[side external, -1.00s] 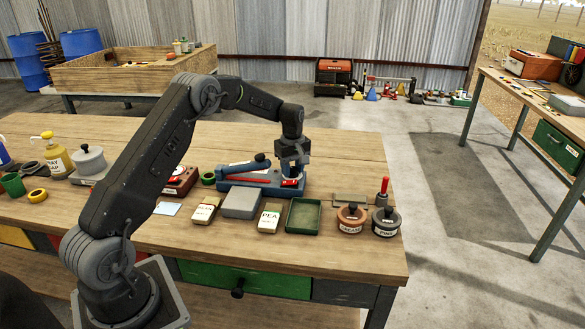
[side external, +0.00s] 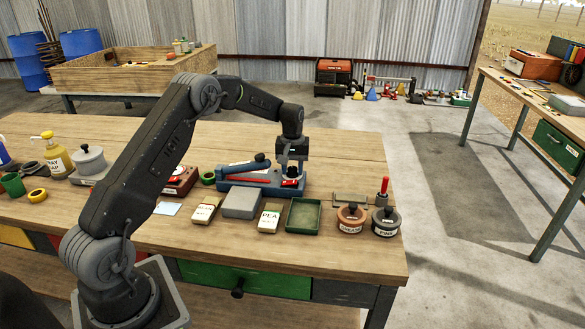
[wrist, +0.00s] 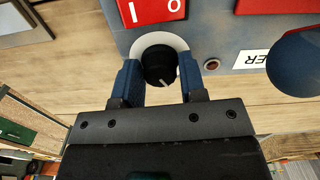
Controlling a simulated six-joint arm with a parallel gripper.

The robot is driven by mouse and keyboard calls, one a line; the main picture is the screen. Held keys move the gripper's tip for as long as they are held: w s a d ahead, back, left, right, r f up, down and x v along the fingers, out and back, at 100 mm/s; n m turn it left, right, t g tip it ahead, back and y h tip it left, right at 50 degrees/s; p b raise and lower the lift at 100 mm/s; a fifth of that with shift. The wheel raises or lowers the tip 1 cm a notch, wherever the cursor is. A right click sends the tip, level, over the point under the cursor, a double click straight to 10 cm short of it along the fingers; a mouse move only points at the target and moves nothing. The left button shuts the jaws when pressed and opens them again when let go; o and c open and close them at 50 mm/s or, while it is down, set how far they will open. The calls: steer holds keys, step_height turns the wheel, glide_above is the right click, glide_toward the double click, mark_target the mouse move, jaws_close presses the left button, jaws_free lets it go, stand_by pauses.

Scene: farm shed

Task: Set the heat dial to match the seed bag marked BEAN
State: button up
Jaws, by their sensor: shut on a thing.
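The blue machine (side external: 240,181) stands on the bench, with red parts and a rocker switch (wrist: 145,8). Its black heat dial (wrist: 159,66) sits on a white ring, with a pale pointer line towards the bottom of the wrist view, slightly right. My gripper (wrist: 161,75) points down with its blue fingers on either side of the dial, shut on it. In the side view my gripper (side external: 291,174) is at the machine's right end and hides the dial. One seed bag (side external: 269,218) reads PEA. Another seed bag (side external: 205,210) has a label too small to read.
A grey box (side external: 241,204) stands between the bags. A green tray (side external: 303,215), two lidded pots (side external: 350,219) and a red-handled tool (side external: 384,188) are to the right. A pump bottle (side external: 57,158) is far left. The bench front is mostly clear.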

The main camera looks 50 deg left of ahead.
mark_target(292, 168)
steer(key=m, duration=0.4)
steer(key=shift+m, duration=2.2)
steer(key=o, duration=0.9)
steer(key=shift+r, duration=0.1)
step_height(292, 168, up, 14)
steer(key=shift+c, duration=0.3)
